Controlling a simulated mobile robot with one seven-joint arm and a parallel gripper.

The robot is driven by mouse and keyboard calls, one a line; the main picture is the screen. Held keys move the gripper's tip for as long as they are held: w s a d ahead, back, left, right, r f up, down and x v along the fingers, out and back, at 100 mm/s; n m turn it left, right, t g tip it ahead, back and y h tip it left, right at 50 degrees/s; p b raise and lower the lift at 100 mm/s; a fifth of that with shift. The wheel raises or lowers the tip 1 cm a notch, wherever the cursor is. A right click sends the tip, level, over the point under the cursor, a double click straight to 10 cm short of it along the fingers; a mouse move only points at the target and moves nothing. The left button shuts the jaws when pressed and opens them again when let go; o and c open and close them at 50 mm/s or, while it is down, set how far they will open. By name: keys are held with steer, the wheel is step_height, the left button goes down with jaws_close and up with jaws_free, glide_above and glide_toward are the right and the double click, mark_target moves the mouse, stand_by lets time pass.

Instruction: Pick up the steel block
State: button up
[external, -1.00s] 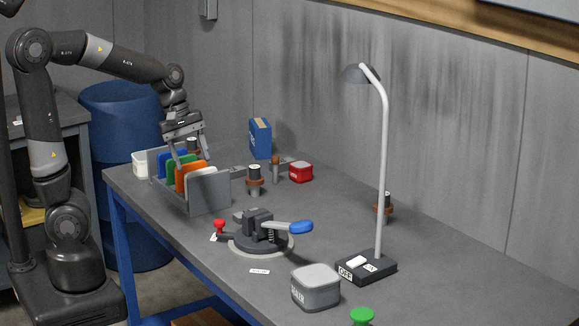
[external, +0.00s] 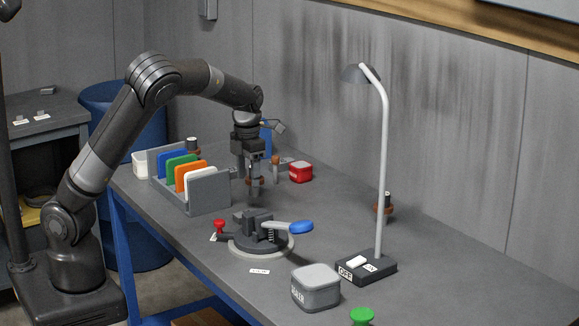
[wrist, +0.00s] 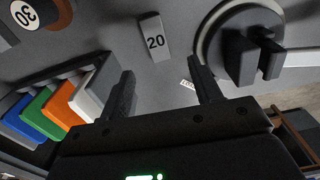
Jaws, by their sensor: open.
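In the external view my gripper (external: 255,194) points down over the table, between the card rack and the clamp fixture. The block is hard to make out there.
The rack of coloured cards (external: 209,194) stands to the left. The round clamp fixture (external: 262,240) with a blue handle is in front.

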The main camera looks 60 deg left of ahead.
steer(key=f, duration=1)
steer(key=shift+a+f, duration=0.3)
steer(key=shift+f, duration=0.1)
steer(key=c, duration=1.2)
